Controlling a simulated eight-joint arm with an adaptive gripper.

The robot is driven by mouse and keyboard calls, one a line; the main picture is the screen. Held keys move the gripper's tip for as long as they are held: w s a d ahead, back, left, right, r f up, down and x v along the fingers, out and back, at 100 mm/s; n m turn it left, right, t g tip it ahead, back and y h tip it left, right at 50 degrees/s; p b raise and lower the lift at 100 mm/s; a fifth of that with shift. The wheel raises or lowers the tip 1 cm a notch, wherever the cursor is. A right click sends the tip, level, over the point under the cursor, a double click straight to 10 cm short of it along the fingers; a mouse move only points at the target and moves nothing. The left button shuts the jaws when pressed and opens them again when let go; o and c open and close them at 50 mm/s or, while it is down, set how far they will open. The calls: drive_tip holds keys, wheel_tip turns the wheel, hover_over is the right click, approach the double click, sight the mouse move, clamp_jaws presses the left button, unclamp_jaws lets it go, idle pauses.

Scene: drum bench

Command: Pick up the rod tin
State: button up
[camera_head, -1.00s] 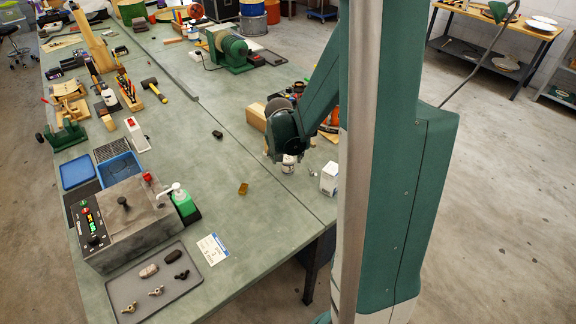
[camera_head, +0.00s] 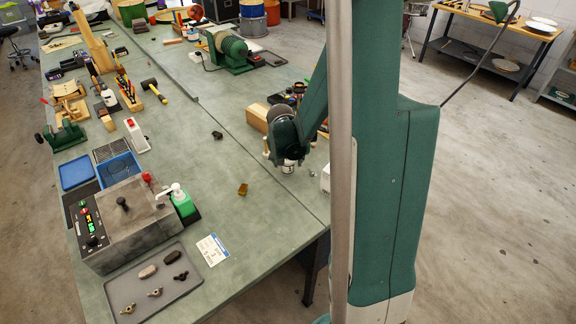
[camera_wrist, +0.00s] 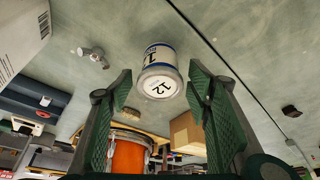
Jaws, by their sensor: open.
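The rod tin, a small white cylinder with a blue band and a "12" on its end, shows in the wrist view (camera_wrist: 158,62). It lies ahead of and between the two spread fingers of my gripper (camera_wrist: 161,80), which is open with nothing clamped. In the head view only a small white part of the tin (camera_head: 288,168) shows below my gripper (camera_head: 284,155), which covers the rest. I cannot tell whether either finger touches the tin.
A white box (camera_wrist: 20,38) stands left of the tin in the wrist view, near a small metal fitting (camera_wrist: 93,57). A wooden block (camera_wrist: 187,133) is beyond the tin. In the head view, the bench left of my gripper is mostly clear around a small amber piece (camera_head: 242,189).

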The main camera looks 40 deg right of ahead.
drive_tip(key=c, duration=1)
drive_tip(key=shift+o, duration=0.2)
drive_tip(key=shift+r, duration=0.15)
drive_tip(key=shift+r+p, duration=0.85)
drive_tip(key=shift+r, duration=4.05)
